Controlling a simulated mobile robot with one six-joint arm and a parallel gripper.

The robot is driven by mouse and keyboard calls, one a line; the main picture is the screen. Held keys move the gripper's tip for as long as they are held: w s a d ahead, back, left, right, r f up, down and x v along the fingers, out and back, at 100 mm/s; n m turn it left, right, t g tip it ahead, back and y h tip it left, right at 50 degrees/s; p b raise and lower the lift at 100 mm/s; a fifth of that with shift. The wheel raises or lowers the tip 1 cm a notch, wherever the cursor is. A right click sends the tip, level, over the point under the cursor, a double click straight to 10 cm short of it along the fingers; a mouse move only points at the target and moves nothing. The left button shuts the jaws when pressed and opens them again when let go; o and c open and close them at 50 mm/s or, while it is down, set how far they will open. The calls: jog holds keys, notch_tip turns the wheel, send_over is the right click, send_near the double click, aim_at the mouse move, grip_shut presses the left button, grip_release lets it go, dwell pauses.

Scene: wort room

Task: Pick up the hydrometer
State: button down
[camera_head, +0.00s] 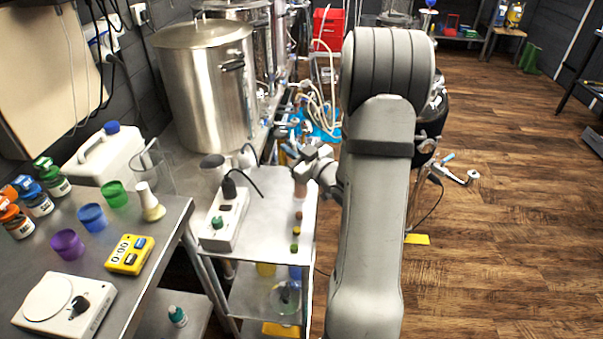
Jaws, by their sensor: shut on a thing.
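My gripper (306,161) is at the far right corner of the small metal trolley, partly hidden behind my arm. It is shut on a slim thing, apparently the hydrometer. A short brownish-pink part (300,179) shows just below the jaws; the rest is too small to make out. I cannot tell whether its lower end touches the trolley top (265,215).
A white power strip (224,219) with a black plug and cable lies on the trolley. The left bench holds a yellow timer (130,254), a white scale (62,305), coloured cups and bottles. Steel kettles (205,95) stand behind. Wooden floor (500,220) at right is mostly clear.

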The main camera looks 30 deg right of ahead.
notch_tip(320, 180, up, 10)
dwell(0.6)
jog(key=shift+r, duration=0.1)
